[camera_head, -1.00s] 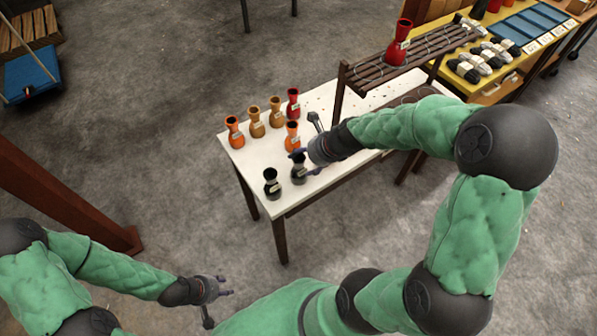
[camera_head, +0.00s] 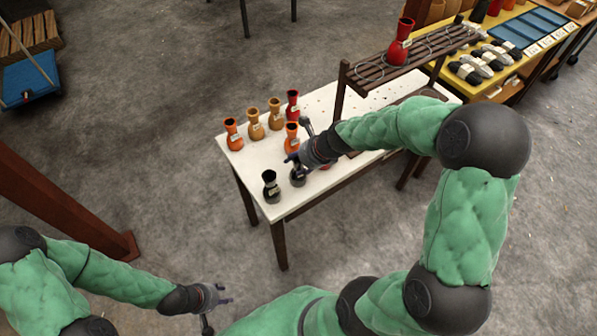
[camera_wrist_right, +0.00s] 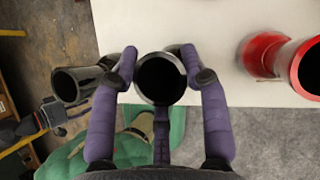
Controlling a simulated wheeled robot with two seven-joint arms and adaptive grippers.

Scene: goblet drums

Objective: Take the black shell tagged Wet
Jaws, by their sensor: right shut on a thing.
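One black shell (camera_head: 271,188) stands upright near the table's front left corner, with a pale tag; its writing is too small to read. A second black shell (camera_head: 298,178) is just right of it, partly hidden by my right gripper (camera_head: 296,165). In the right wrist view this second shell (camera_wrist_right: 160,80) sits between the two purple fingers of my right gripper (camera_wrist_right: 160,58), which is shut on it. The other black shell (camera_wrist_right: 78,84) is left of the fingers, apart from them. My left gripper (camera_head: 216,299) is open and empty, low in front of the table.
The white table (camera_head: 238,160) also holds orange (camera_head: 233,135), tan and red shells (camera_head: 292,104). A red shell (camera_wrist_right: 264,55) is near my right gripper in the wrist view. A slatted rack (camera_head: 370,76) with a red shell (camera_head: 400,45) stands over the table's right part.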

